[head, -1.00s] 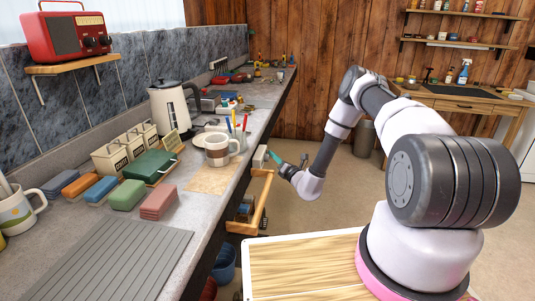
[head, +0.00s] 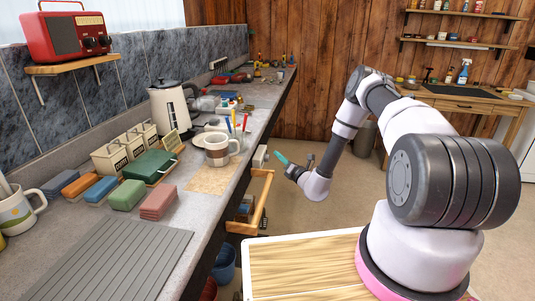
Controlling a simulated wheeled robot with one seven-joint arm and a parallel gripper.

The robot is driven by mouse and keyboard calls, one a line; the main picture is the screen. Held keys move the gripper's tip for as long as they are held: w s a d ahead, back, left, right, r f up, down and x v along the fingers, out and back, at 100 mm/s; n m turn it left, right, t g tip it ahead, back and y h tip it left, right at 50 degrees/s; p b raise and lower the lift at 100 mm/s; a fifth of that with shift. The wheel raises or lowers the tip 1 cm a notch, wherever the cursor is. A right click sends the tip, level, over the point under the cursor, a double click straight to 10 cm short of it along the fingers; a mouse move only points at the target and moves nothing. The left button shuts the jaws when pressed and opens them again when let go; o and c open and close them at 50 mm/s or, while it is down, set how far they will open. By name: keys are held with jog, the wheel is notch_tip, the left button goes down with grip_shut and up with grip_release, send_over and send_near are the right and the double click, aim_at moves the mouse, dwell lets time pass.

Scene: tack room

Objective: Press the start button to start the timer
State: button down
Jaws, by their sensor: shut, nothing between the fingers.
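No timer or start button can be made out clearly.
An open wooden drawer (head: 264,200) juts out below my gripper. The floor right of it is clear.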

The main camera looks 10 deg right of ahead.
jog(key=shift+s+d, duration=0.25)
jog(key=shift+d, duration=0.55)
jog(key=shift+s+d, duration=0.25)
jog(key=shift+d, duration=0.5)
jog(key=shift+s+d, duration=0.25)
jog(key=shift+d, duration=0.55)
jog(key=s+a+r+n+g+y, duration=0.1)
jog(key=a+r+n+g+y, duration=0.35)
jog(key=r, duration=0.45)
jog(key=s+a+r+n+g+y, duration=0.1)
jog(key=a+r+n+g+y, duration=0.25)
jog(key=r+n, duration=0.4)
jog(key=s+a+r+n+g, duration=0.4)
jog(key=s+r+n+g, duration=0.35)
jog(key=s+r, duration=0.4)
jog(key=s+d+r+n+g+h, duration=0.2)
jog(key=s+d+r+n+h, duration=0.1)
jog(key=s+r+n+h, duration=0.65)
jog(key=s+d+r+n+t+h, duration=0.2)
jog(key=s+d+r+t, duration=0.1)
jog(key=s+d, duration=0.3)
jog(key=s+d+r+n+t+h, duration=0.2)
jog(key=s+d+r+t+h, duration=0.1)
jog(key=s, duration=0.6)
jog(key=d+r+t, duration=0.1)
jog(key=d+r, duration=0.1)
jog(key=d, duration=0.1)
jog(key=shift+n, duration=0.4)
